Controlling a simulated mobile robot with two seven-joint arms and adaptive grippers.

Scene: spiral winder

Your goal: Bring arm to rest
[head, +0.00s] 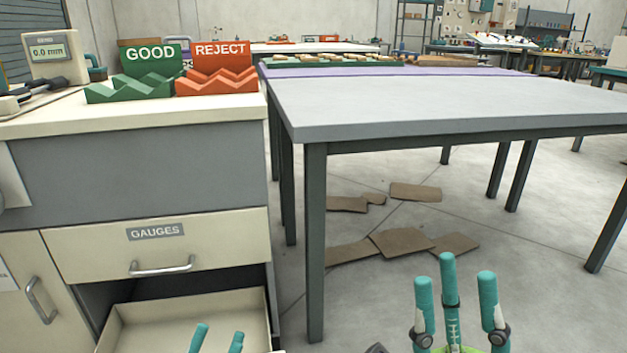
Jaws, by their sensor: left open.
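My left gripper (217,333) shows only as two teal fingertips at the bottom edge, in front of the open drawer (185,316). The tips are apart with nothing visible between them; the rest of it is out of frame. My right gripper (454,290) is at the bottom right, with teal fingers pointing up and spread apart over the floor. It holds nothing that I can see. Neither whole arm is in view.
A cream cabinet (140,168) stands at left with a shut GAUGES drawer (155,247) above the open one. Green GOOD (140,88) and orange REJECT (216,82) racks sit on top. A grey table (440,100) stands right; cardboard pieces (400,241) lie beneath.

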